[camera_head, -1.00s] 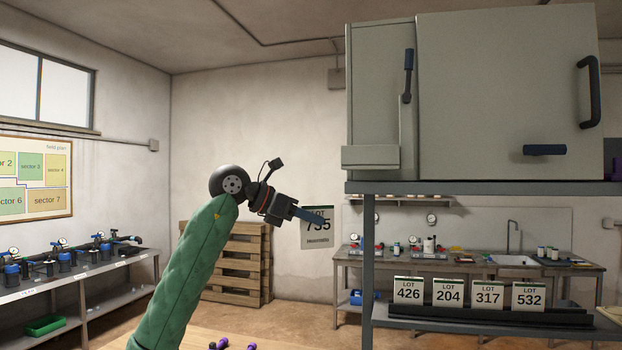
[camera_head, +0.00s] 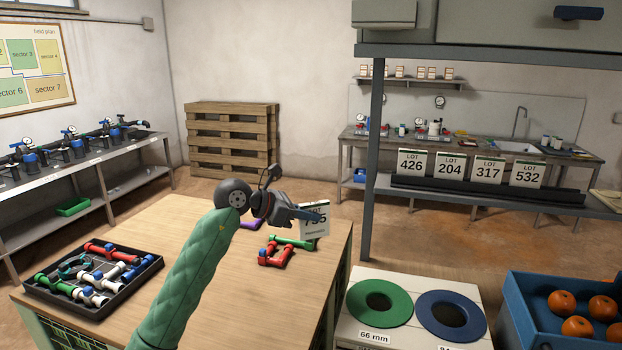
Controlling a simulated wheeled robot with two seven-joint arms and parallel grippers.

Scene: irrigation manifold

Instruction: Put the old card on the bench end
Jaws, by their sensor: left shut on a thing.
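My left gripper (camera_head: 304,214) is shut on a white card (camera_head: 315,228) headed LOT, with a number that reads as 735. The fingers cover part of the print. The card hangs upright over the right part of the wooden bench top (camera_head: 232,279), in front of its far right corner. Several other LOT cards, 426 (camera_head: 411,165), 204 (camera_head: 450,168), 317 (camera_head: 488,171) and 532 (camera_head: 527,174), stand in a black rack (camera_head: 480,195) at the right. My right gripper is not in view.
On the bench are a black tray (camera_head: 150,272) of pipe fittings and loose red and green fittings (camera_head: 272,254) near the card. A stand with green (camera_head: 380,302) and blue rings (camera_head: 451,315) and a blue crate (camera_head: 519,312) are at the right. A grey post (camera_head: 372,165) rises behind the bench.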

